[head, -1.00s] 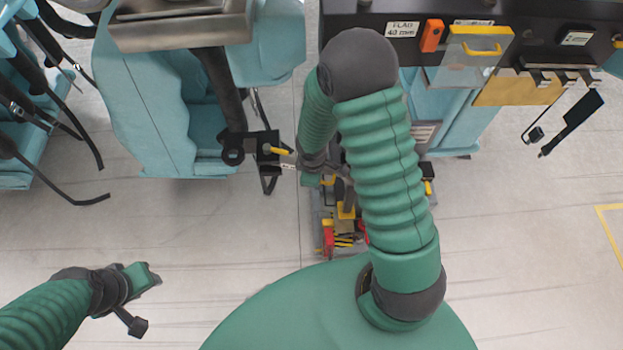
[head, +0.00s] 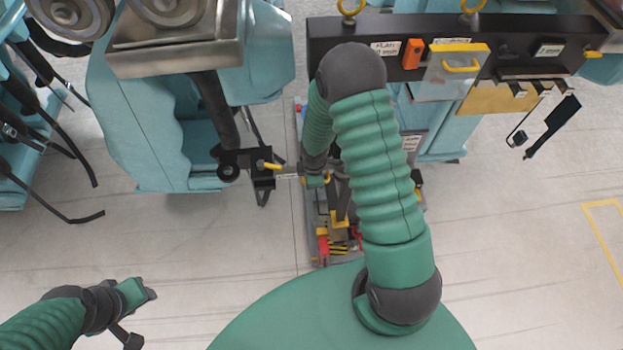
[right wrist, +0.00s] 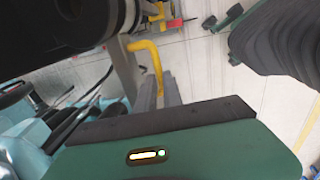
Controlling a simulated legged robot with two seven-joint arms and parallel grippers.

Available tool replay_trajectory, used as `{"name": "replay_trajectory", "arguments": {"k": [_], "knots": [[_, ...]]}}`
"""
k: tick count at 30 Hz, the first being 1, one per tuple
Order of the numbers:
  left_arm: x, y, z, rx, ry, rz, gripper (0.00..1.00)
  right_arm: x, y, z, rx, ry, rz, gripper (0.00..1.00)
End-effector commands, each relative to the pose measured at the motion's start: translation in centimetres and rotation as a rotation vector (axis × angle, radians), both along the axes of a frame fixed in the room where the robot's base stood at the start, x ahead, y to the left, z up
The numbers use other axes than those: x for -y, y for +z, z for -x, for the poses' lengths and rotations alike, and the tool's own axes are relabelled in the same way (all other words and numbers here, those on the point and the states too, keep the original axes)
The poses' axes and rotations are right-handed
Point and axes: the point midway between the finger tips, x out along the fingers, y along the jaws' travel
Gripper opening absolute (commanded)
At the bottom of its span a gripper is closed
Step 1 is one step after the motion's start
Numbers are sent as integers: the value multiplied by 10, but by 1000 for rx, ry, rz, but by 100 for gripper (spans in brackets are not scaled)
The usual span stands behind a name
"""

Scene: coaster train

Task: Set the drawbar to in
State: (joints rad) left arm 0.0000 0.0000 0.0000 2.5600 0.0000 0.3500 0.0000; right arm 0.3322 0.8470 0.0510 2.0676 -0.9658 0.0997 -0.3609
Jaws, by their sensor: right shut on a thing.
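A dark coupling bracket (head: 240,168) with a yellow-handled pin (head: 268,165) projects from the teal car at left. A short grey bar (head: 288,176) with a pale label runs from it towards my right gripper (head: 316,182). I take this bar as the drawbar; its far end is hidden behind my right arm. In the right wrist view a yellow bent handle (right wrist: 147,50) comes down between the grey fingers of my right gripper (right wrist: 161,90), which is shut on it. My left gripper (head: 140,290) hangs over bare floor at lower left, away from the coupling; its jaw gap is unclear.
A dark beam (head: 455,45) with labels, an orange block (head: 413,53) and a clear yellow-trimmed cover (head: 455,72) hangs at upper right. A floor unit with red and yellow parts (head: 335,243) lies below my right arm. The floor at right is open.

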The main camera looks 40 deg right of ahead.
Motion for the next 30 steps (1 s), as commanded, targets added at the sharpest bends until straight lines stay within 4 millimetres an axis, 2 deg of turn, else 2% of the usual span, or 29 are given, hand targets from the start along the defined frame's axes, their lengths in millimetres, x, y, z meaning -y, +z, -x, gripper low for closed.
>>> {"name": "replay_trajectory", "arguments": {"k": [9, 10, 15, 30], "knots": [[0, 0, 0, 0, 0, 0, 36, 2, 2, -4, 8, 4, 4, 0], [0, 0, 0, 0, 0, 0, 36, 2, 2, -4, 8, 4, 4, 12], [0, 0, 0, 0, 0, 0, 36, 2, 2, -3, 6, 3, 3, 33], [0, 1, 0, 0, 0, 0, 36, 1, 4, -1, 4, 0, 1, 33]]}}
